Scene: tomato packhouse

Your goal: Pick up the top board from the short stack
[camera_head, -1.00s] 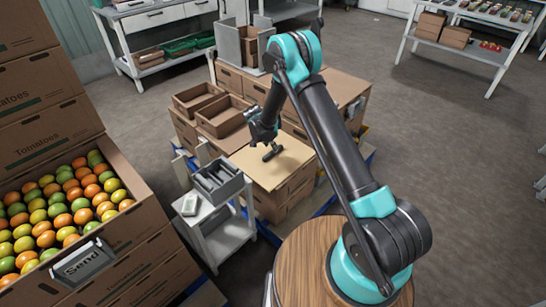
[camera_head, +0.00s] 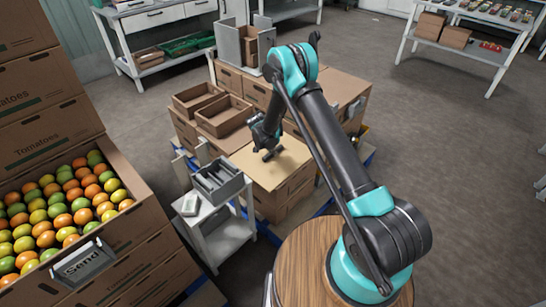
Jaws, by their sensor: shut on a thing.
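The top board (camera_head: 292,164) is a thin, flat, tan sheet. It lies level on the short stack of brown cartons (camera_head: 292,190) near the middle of the view. My gripper (camera_head: 271,154) reaches down to the board from above, with its dark tip at the board's upper face, about mid-board. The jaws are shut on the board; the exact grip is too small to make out. I cannot see a clear gap between the board and the carton under it.
Tomato cartons (camera_head: 130,228) fill the left side.

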